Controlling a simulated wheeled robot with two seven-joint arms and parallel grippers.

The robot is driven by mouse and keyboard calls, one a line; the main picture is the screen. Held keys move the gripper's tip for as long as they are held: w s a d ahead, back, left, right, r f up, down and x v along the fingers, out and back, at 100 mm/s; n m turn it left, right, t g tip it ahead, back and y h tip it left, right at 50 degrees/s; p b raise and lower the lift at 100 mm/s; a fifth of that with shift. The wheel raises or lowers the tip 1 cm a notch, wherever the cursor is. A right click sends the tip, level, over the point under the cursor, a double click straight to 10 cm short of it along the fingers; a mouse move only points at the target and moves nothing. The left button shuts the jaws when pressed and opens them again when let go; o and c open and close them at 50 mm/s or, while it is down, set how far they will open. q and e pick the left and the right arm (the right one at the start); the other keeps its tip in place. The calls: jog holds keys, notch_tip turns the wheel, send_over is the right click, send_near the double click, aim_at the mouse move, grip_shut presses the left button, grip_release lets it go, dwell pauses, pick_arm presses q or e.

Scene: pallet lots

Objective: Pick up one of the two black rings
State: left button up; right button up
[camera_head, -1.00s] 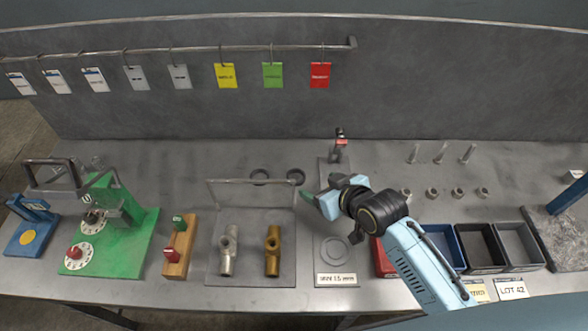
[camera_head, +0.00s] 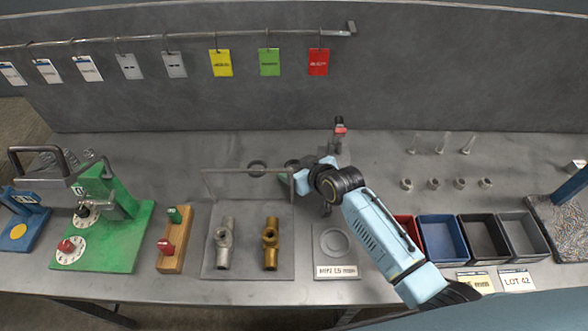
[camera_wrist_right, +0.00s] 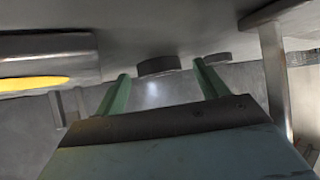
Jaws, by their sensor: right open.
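Two black rings lie on the bench behind the clear upright panel. The left ring (camera_head: 257,168) shows in the head view. The right ring (camera_head: 291,163) is partly hidden by my right gripper (camera_head: 299,178). In the right wrist view the open green fingers (camera_wrist_right: 161,72) point toward the rings. Nothing is held. My left gripper is not in view.
The clear panel (camera_head: 225,186) stands at the back of a grey plate (camera_head: 247,262) with two valve bodies. A small stand with a red-marked top (camera_head: 340,130) is close right of my gripper. Bins (camera_head: 440,238) are at the right. The bench behind the rings is clear.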

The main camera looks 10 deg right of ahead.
jog(key=c, duration=1)
jog(key=shift+c, duration=0.2)
